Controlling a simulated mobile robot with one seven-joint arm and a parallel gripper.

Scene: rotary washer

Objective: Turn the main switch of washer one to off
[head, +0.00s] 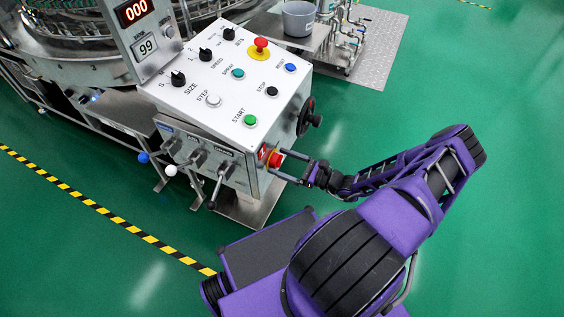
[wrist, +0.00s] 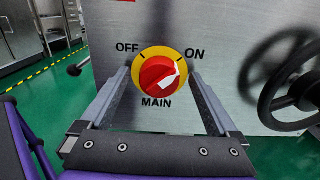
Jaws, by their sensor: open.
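The main switch (wrist: 158,76) is a round red knob on a yellow disc on the side of the washer's metal control box, labelled OFF at upper left, ON at upper right and MAIN below. Its white pointer points up and right, toward ON. In the head view the switch (head: 265,153) is partly hidden by my gripper. My gripper (wrist: 161,72) is open, with one finger on each side of the knob. I cannot tell whether the fingers touch it. In the head view my gripper (head: 275,163) reaches the box from the right.
A black handwheel (wrist: 290,88) stands to the right of the switch. The white control panel (head: 222,85) with knobs and buttons is above. Levers (head: 195,160) stick out on the box's left face. Green floor (head: 420,90) is clear to the right.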

